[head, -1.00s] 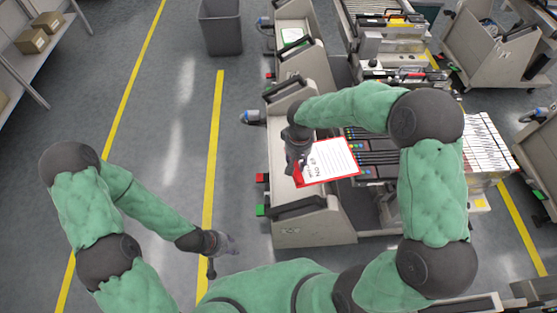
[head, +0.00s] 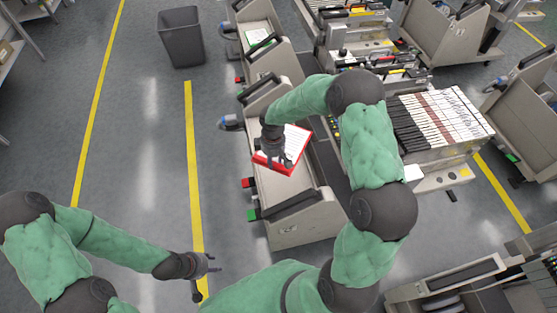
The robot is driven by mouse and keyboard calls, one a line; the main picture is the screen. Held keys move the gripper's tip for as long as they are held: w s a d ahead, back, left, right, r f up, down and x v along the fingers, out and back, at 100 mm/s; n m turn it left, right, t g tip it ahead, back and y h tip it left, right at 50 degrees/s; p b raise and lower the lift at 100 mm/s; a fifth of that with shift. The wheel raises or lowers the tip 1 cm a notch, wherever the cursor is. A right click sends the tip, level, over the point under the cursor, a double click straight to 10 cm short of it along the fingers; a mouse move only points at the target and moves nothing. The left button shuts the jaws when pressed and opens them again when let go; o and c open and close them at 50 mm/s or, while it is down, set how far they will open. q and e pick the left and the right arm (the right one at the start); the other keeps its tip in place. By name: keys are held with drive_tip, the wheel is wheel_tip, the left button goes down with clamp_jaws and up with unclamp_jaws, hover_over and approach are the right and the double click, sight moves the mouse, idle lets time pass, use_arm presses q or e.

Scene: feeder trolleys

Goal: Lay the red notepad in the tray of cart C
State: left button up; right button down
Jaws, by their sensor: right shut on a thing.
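The red notepad (head: 298,143), with a white printed sheet on its face, is in my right gripper (head: 277,160). The gripper is shut on it, and the fingers and wrist cover part of its left side. The notepad is over the beige tray (head: 295,190) of the nearest feeder trolley. I cannot tell whether it touches the tray. No letter is readable on this trolley, so I cannot confirm it is cart C. My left gripper (head: 212,264) is empty, low over the floor at the lower left, its fingers apart.
Another trolley tray (head: 258,33) with a green-edged item stands behind. A row of white and dark feeders (head: 440,115) stands to the right. A grey bin (head: 180,38) is at the back left. Floor left of the trolley is clear, with yellow lines (head: 193,180).

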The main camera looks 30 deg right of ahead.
drive_tip(key=d+f+n+b, duration=0.2)
drive_tip(key=f, duration=0.5)
drive_tip(key=w+d+f+n+b, duration=0.1)
drive_tip(key=d+f+n+b, duration=0.1)
drive_tip(key=f, duration=0.5)
drive_tip(key=d+f+n+b, duration=0.2)
drive_tip(key=d+f+n, duration=0.1)
drive_tip(key=f, duration=0.4)
drive_tip(key=shift+w+d+f+n+b, duration=0.25)
drive_tip(key=shift+w+f+n+b, duration=0.05)
drive_tip(key=shift+w+f, duration=0.1)
drive_tip(key=shift+f, duration=0.15)
drive_tip(key=c, duration=0.9)
unclamp_jaws()
drive_tip(key=shift+r, duration=0.5)
wheel_tip(320, 180, up, 11)
drive_tip(key=p, duration=0.4)
drive_tip(key=shift+r, duration=0.15)
